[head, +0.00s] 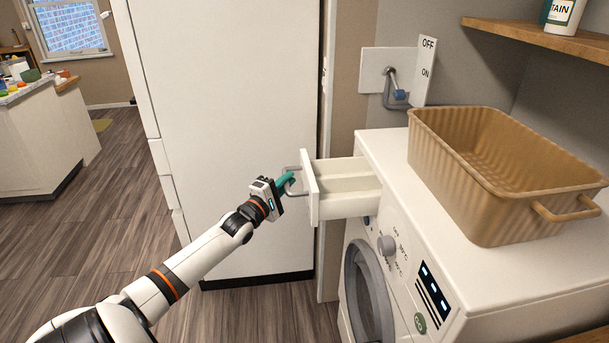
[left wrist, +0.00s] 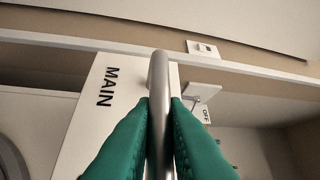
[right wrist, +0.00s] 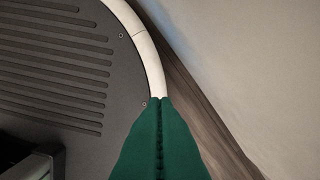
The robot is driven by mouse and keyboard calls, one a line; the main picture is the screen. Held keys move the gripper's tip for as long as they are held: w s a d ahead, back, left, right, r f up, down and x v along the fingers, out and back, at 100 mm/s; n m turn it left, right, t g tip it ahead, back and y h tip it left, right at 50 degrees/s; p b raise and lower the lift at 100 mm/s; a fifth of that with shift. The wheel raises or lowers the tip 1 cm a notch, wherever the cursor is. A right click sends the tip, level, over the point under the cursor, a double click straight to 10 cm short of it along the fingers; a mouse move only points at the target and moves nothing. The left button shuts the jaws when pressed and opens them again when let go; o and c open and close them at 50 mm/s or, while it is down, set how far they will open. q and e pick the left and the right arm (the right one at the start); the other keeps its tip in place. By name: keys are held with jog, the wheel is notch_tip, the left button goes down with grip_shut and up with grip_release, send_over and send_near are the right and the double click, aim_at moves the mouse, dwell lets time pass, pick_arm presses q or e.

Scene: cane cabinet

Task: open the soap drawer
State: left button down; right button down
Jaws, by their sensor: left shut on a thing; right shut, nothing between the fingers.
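The soap drawer (head: 343,190) is pulled well out of the upper left of the washing machine (head: 385,245), and its empty white inside shows in the head view. My left gripper (head: 289,181) is shut on the metal drawer handle (head: 301,192) at the drawer's front. In the left wrist view the green fingers (left wrist: 160,125) clasp the grey handle bar (left wrist: 159,80), with the drawer front marked MAIN (left wrist: 112,90) behind it. My right gripper (right wrist: 159,100) shows only in the right wrist view; its green fingers are shut together and empty.
A tan laundry basket (head: 480,200) stands on the washing machine. A white fridge-like cabinet (head: 230,120) stands behind my left arm. Floor is clear at left.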

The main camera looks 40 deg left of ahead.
pick_arm(q)
jog(key=shift+s+a, duration=0.3)
jog(key=shift+s, duration=0.1)
jog(key=c, duration=1.5)
grip_release()
jog(key=shift+o, duration=0.2)
jog(key=s+d+f, duration=0.1)
jog(key=s, duration=1)
jog(key=shift+s+f+b, duration=0.3)
jog(key=shift+s+f, duration=0.05)
jog(key=shift+s, duration=0.05)
jog(key=shift+f, duration=0.1)
